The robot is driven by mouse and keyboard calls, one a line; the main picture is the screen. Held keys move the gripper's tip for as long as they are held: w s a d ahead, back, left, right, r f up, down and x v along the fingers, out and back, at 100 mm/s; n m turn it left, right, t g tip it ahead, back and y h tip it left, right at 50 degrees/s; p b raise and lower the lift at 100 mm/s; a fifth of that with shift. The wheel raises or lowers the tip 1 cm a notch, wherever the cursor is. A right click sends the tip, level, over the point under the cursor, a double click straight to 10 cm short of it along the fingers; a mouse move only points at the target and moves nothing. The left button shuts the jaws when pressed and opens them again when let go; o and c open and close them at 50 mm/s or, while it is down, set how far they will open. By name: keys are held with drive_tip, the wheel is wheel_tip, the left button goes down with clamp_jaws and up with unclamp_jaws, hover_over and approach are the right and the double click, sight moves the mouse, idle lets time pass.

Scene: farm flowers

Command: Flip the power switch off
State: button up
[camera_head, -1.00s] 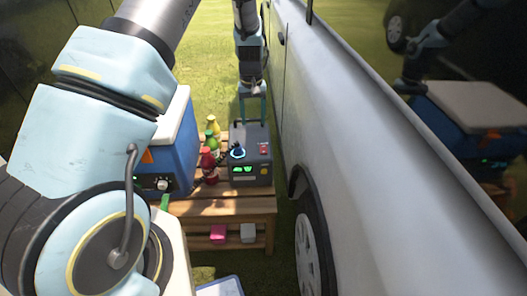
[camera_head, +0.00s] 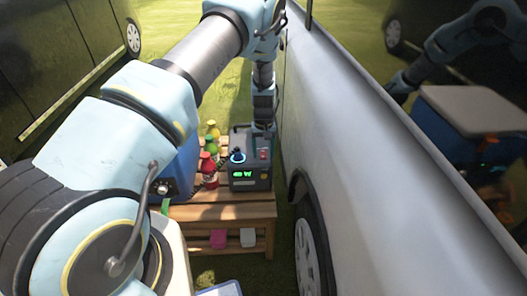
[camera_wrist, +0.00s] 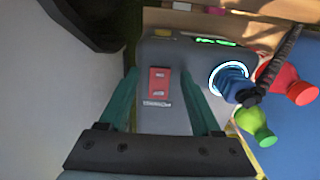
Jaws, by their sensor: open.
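The grey power box (camera_head: 243,183) stands on the wooden table, with a lit green display and a blue-ringed socket holding a plug. Its red power switch (camera_head: 263,154) is on the right of its upper face. In the wrist view the switch (camera_wrist: 159,82) shows close up, with a white label below it. My gripper (camera_wrist: 159,75) is open and empty; its two teal fingers lie on either side of the switch in that view. In the head view the gripper (camera_head: 263,127) is just above the box's back right part. Whether it touches the box cannot be told.
A silver vehicle (camera_head: 390,170) stands close on the right. The wooden table (camera_head: 225,207) also holds a blue cooler (camera_head: 182,170) and several bottles (camera_head: 210,158) left of the box. A dark cable (camera_wrist: 278,65) runs from the plug (camera_wrist: 235,88).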

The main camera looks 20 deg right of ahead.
drive_tip(key=shift+f, duration=0.15)
drive_tip(key=shift+c, duration=0.2)
clamp_jaws()
idle(0.3)
